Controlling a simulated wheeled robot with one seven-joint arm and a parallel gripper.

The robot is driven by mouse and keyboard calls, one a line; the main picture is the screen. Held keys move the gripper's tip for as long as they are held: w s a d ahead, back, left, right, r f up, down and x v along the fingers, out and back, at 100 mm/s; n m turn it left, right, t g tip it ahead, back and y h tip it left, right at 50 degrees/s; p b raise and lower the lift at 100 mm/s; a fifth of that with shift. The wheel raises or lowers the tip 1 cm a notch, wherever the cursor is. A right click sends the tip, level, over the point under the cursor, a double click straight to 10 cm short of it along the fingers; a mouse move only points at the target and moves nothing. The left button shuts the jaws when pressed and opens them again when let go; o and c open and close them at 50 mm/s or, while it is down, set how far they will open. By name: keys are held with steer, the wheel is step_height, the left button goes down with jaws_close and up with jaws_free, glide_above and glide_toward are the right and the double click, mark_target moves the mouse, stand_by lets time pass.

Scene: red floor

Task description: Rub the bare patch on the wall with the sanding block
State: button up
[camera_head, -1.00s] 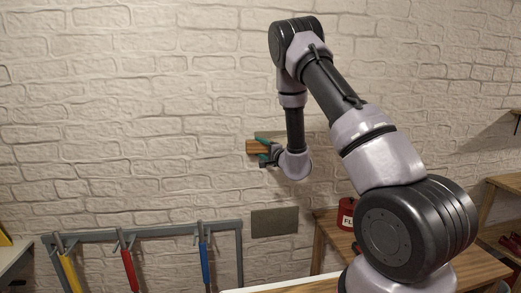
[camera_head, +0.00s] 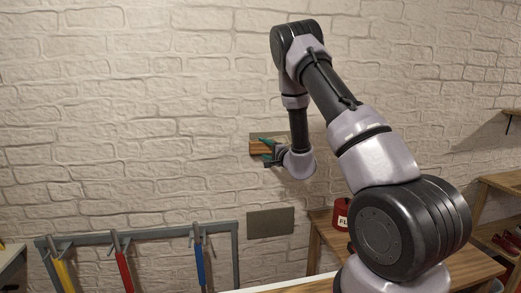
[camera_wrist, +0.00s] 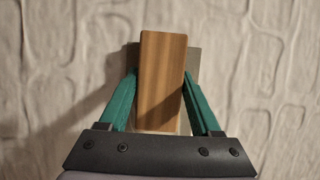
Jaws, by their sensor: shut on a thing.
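The sanding block (camera_wrist: 161,80) is a wood-brown bar between the two green fingers of my gripper (camera_wrist: 160,92). The gripper is shut on it. In the head view the block (camera_head: 260,148) and my gripper (camera_head: 267,151) are up at the wall, right of centre. A flat grey-brown patch (camera_wrist: 194,66) shows on the wall behind the block, which hides most of it. Its edge also shows in the head view (camera_head: 256,136). I cannot tell whether the block touches the wall.
A second grey rectangle (camera_head: 270,223) is on the wall below my gripper. A grey rack (camera_head: 140,234) with hanging tools stands at the lower left. A red can (camera_head: 341,215) stands on a wooden bench (camera_head: 325,237) at right. The wall to the left is clear.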

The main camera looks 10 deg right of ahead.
mark_target(256, 146)
steer(key=shift+d, duration=6.35)
steer(key=shift+w+a, duration=0.15)
steer(key=shift+a, duration=7.4)
steer(key=shift+a+r, duration=0.2)
steer(key=shift+a, duration=0.4)
steer(key=shift+r, duration=0.15)
steer(key=shift+c, duration=0.6)
steer(key=shift+r, duration=0.2)
steer(key=shift+d, duration=1.7)
steer(key=d, duration=1.2)
steer(key=shift+d, duration=0.4)
